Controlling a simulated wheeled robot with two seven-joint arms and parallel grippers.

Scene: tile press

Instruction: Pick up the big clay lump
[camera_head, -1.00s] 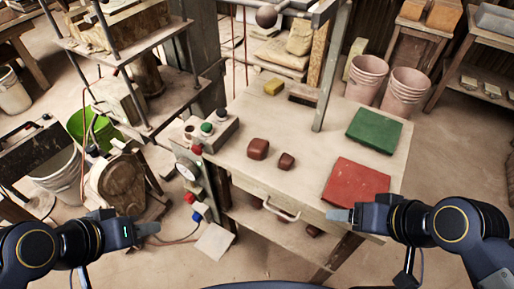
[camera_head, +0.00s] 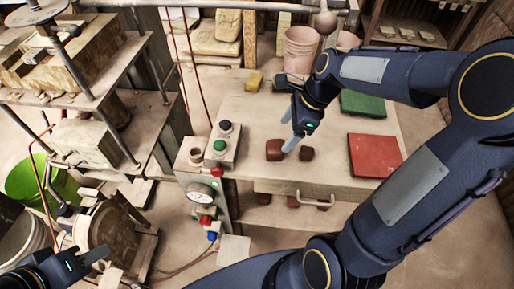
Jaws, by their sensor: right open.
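The big clay lump (camera_head: 274,150) is a reddish-brown rounded block on the pale worktable (camera_head: 240,108). A smaller brown lump (camera_head: 306,154) lies just right of it. My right gripper (camera_head: 289,130) is open, its two fingertips apart, and it appears over the big lump's upper right. The lower fingertip overlaps the lump's right edge in the picture; I cannot tell whether it touches. My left gripper (camera_head: 96,256) is at the lower left, away from the table, and its jaw opening cannot be made out.
A red slab (camera_head: 374,155) and a green slab (camera_head: 363,104) lie on the table's right side. A button box (camera_head: 224,144) and a gauge (camera_head: 200,194) are at its left edge. A drawer handle (camera_head: 318,202) sticks out in front. Pink buckets (camera_head: 300,48) stand behind.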

